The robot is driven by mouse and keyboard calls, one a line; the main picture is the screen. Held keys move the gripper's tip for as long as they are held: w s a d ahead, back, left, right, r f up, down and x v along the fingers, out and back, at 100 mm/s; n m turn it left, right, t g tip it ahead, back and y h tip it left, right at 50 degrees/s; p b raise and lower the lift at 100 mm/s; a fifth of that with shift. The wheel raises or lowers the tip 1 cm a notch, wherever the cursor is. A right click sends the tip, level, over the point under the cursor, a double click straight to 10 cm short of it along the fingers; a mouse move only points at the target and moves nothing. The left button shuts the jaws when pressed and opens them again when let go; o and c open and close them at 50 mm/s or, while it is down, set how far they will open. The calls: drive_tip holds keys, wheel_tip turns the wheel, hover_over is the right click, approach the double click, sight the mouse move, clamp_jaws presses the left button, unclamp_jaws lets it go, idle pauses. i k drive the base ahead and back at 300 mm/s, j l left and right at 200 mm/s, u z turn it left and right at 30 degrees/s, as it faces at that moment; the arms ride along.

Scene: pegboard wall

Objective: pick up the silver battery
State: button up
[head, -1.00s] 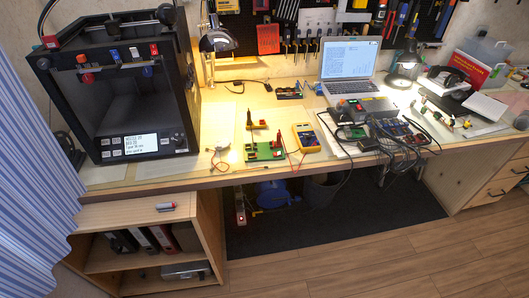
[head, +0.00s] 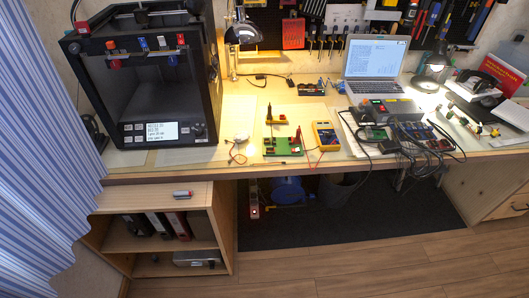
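I cannot pick out a silver battery for certain. A small silver-grey cylinder with a red part (head: 183,194) lies on top of the low wooden shelf unit at the left; it is too small to tell whether it is the battery. On the bench, a small whitish rounded item (head: 241,138) with thin wires near it lies left of a green board (head: 283,146). My gripper is not in the frame.
A black 3D printer (head: 146,85) stands on the left of the wooden bench (head: 190,157). A yellow multimeter (head: 326,135), cabled electronics (head: 405,138), a laptop (head: 374,63) and a lamp crowd the middle and right. The shelf unit's top (head: 140,200) is mostly clear.

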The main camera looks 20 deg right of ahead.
sight(183, 193)
drive_tip(key=i+u, duration=0.3)
drive_tip(key=i, duration=0.2)
drive_tip(key=i+l+u, duration=0.25)
drive_tip(key=i, duration=0.25)
